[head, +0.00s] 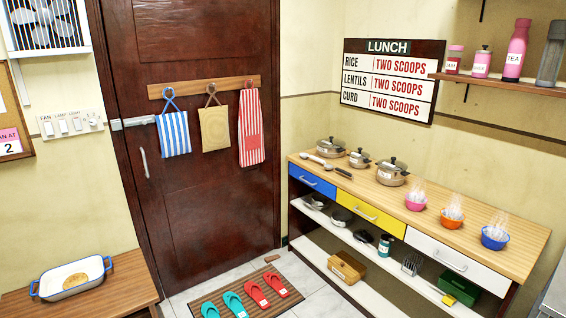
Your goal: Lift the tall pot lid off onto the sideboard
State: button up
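Three lidded metal pots stand in a row along the back of the wooden-topped sideboard (450,229). The left pot (331,150) is wide, the middle pot (359,162) is small, and the right pot (391,178) looks the largest and stands nearest to me. Each has a lid with a dark knob: the left lid (331,142), the middle lid (359,154) and the right lid (393,167). All three lids sit on their pots. The pots carry small labels too small to read, and I cannot tell for sure which is the tall one. My gripper is not in view.
A ladle (313,158) and a dark-handled utensil (343,174) lie by the pots. Pink (416,200), orange (453,217) and blue (495,237) steaming bowls stand to the right. Bare wood lies between the bowls. A bench (128,285) stands at left; slippers (233,304) lie on the floor.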

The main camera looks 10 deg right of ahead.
aim_at(393, 164)
jog(key=z, duration=0.5)
jog(key=i, duration=1.3)
jog(key=z, duration=0.45)
